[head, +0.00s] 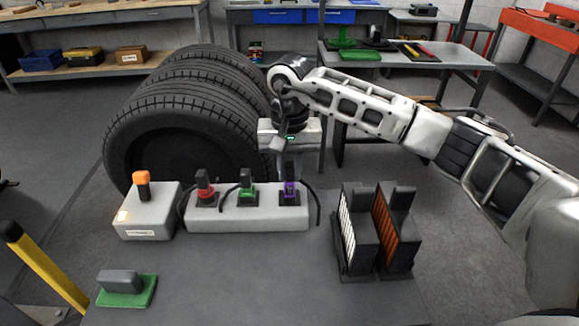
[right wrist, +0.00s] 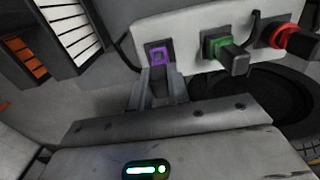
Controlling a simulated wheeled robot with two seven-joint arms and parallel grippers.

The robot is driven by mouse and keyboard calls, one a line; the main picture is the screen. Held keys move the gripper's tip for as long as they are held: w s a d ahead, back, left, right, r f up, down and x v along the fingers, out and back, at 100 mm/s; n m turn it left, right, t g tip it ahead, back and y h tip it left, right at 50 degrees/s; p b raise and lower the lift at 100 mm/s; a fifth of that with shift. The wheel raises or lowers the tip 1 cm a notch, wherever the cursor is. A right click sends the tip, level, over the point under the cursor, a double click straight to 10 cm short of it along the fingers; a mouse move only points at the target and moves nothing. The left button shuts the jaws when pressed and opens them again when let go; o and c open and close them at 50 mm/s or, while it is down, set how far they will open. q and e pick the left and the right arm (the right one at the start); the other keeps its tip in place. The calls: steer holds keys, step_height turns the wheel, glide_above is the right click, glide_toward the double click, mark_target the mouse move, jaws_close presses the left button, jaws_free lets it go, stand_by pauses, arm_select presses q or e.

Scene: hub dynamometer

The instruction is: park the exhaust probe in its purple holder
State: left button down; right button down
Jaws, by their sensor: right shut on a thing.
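The purple holder (head: 291,188) is at the right end of a light grey block (head: 250,219) on the table. It also shows in the right wrist view (right wrist: 158,53) as a purple square frame just beyond my fingertips. My right gripper (head: 290,165) is directly above the purple holder. In the right wrist view my right gripper (right wrist: 160,85) is shut on the dark exhaust probe, mostly hidden between the fingers. The probe lines up with the purple frame; I cannot tell how deep it sits. My left gripper is not in view.
Red (head: 205,192) and green (head: 247,190) holders with dark pieces stand left of the purple one, with black cables nearby. A grey box with an orange knob (head: 142,178) is at left. A rack with white and orange slats (head: 376,235) stands right. The front middle of the table is clear.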

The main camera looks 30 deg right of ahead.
steer(key=shift+f, duration=0.2)
stand_by(0.4)
steer(key=shift+f+b, duration=0.5)
steer(key=shift+b, duration=0.1)
steer(key=c, duration=1.3)
jaws_free()
steer(key=shift+o, duration=0.2)
